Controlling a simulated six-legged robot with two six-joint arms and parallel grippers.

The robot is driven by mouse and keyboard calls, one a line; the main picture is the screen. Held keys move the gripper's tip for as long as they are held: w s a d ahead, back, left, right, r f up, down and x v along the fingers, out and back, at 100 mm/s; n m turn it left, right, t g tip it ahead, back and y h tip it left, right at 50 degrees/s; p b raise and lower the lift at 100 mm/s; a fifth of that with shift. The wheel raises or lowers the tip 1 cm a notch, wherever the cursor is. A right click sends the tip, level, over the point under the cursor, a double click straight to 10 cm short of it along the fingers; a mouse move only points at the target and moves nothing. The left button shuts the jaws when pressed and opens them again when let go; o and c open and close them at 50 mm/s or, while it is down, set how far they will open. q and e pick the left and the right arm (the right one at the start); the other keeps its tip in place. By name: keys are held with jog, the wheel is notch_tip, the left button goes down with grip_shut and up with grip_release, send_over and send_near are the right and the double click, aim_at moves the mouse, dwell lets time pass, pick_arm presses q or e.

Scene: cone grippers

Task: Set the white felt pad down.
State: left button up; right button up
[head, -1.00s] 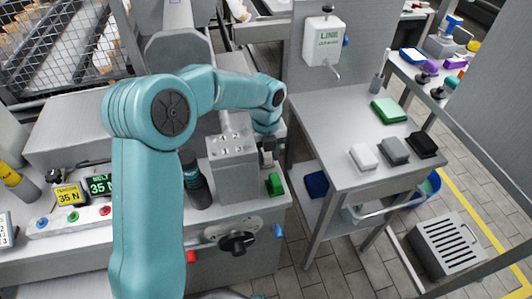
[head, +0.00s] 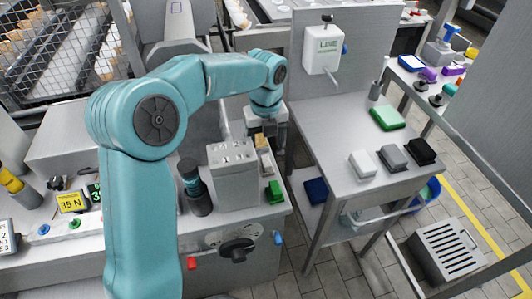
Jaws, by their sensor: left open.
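A white block that looks like the white felt pad (head: 364,163) lies at the front of the steel side table, left of a grey block (head: 393,157) and a black block (head: 421,151). My left gripper (head: 268,130) is away from it, over the machine top behind the steel box, pointing down. Its jaws are open, though the fingers are small and dark in the picture. Small tan and whitish pieces (head: 264,163) sit just below it; I cannot tell what they are or whether one is a pad. My right gripper is not in view.
A steel box (head: 234,174), a dark bottle (head: 195,188) and a small green block (head: 275,191) stand near my arm. The side table (head: 340,135) has bare room in its middle; a green pad (head: 387,118) lies toward its back. A white dispenser (head: 323,50) hangs on the panel.

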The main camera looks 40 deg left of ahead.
aim_at(266, 160)
pick_arm(q)
notch_tip(266, 160, up, 4)
jog(key=shift+r, duration=0.1)
dwell(0.5)
